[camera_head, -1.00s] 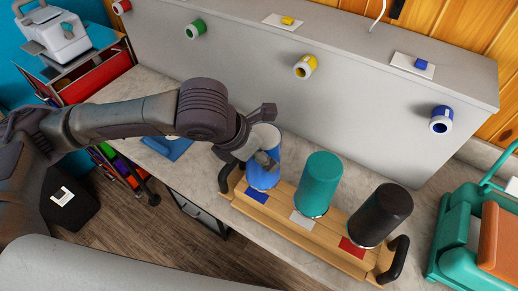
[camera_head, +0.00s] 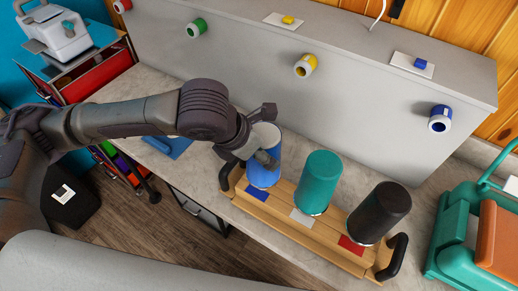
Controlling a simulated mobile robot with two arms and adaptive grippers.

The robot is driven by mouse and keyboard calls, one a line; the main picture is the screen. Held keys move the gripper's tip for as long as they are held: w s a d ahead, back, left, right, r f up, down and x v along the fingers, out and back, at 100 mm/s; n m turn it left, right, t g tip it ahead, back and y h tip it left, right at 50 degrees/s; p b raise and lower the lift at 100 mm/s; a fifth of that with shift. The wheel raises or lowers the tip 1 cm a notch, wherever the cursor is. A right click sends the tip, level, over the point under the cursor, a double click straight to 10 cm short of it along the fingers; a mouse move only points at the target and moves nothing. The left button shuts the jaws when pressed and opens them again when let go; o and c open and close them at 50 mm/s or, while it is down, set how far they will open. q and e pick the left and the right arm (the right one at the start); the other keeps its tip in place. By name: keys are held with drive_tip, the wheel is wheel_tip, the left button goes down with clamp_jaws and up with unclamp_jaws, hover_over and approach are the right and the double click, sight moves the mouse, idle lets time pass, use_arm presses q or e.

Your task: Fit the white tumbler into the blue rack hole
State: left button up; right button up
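A blue tumbler with a pale, whitish top (camera_head: 264,172) stands at the left end of a wooden rack (camera_head: 328,248). A teal tumbler (camera_head: 318,182) stands in the middle and a black one (camera_head: 380,212) at the right end, leaning right in the picture. No fully white tumbler shows. My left gripper (camera_head: 266,134) is at the top of the blue tumbler, one finger on its near side and one beyond it. The fingers look spread; contact is unclear. Blue (camera_head: 257,193), white (camera_head: 302,216) and red (camera_head: 351,246) patches mark the rack. The holes under the tumblers are hidden. My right gripper is out of view.
A grey panel (camera_head: 230,75) rises behind the counter, with red, green (camera_head: 194,30), yellow (camera_head: 305,66) and blue (camera_head: 440,119) rings on it. A teal and orange machine (camera_head: 480,240) stands at the right. Black handles (camera_head: 394,258) end the rack. A blue item (camera_head: 168,146) lies left.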

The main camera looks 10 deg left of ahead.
use_arm(q)
drive_tip(key=shift+s+f, duration=0.15)
drive_tip(key=shift+f, duration=0.1)
drive_tip(key=o, duration=1.8)
drive_tip(key=shift+w, duration=0.2)
drive_tip(key=shift+r, duration=0.25)
drive_tip(key=p+v, duration=0.7)
drive_tip(key=shift+f, duration=0.1)
